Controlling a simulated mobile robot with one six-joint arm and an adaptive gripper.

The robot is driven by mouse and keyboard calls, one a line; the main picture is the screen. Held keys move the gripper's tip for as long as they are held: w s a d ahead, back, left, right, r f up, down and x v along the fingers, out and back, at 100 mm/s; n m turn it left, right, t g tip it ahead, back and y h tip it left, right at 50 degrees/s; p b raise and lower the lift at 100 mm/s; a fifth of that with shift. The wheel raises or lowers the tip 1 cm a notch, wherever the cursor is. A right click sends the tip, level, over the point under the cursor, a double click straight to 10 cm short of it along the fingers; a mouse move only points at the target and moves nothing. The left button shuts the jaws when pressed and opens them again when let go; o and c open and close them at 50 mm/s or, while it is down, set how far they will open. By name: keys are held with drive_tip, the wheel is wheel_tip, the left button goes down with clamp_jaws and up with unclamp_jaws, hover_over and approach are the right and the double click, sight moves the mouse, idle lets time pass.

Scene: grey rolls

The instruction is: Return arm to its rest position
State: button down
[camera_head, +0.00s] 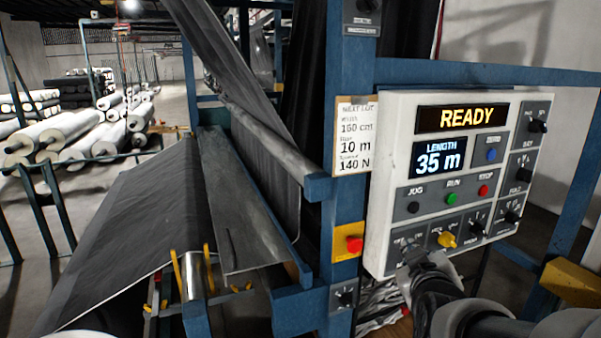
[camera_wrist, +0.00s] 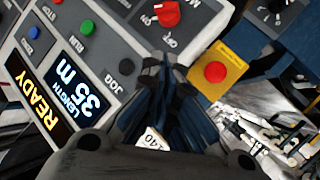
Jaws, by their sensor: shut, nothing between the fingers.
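My gripper (camera_head: 414,250) is at the lower left of the white control panel (camera_head: 382,185), in front of its bottom row of knobs. It is shut and empty. In the wrist view my gripper (camera_wrist: 165,65) points at the panel near the JOG button and a red knob (camera_wrist: 167,12). I cannot tell whether the fingertips touch the panel. The upper display (camera_head: 468,117) reads READY and the length display (camera_head: 438,157) reads 35 m. A yellow knob (camera_head: 447,240) sits right of my gripper. The knob directly behind my gripper is partly hidden.
A red emergency button on a yellow box (camera_head: 348,241) sits left of the panel. A blue frame post (camera_head: 345,200) and a paper card (camera_head: 354,135) stand beside it. Dark fabric (camera_head: 140,220) runs over the machine at left. A yellow block (camera_head: 570,283) is at lower right.

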drive_tip(key=s+a+f+m+g+y, duration=0.1)
drive_tip(key=s+a+f+g, duration=0.1)
drive_tip(key=s, duration=0.7)
drive_tip(key=s+a+f+m+g+y, duration=0.1)
drive_tip(key=s+a+f+g, duration=0.2)
drive_tip(key=s, duration=0.6)
drive_tip(key=s+a+f+m+g+y, duration=0.1)
drive_tip(key=s+a+g, duration=0.3)
drive_tip(key=s, duration=0.6)
drive_tip(key=shift+f+m+g, duration=0.3)
drive_tip(key=shift+f+m, duration=0.1)
drive_tip(key=shift+f, duration=0.45)
drive_tip(key=shift+s+a, duration=0.1)
drive_tip(key=shift+a, duration=0.2)
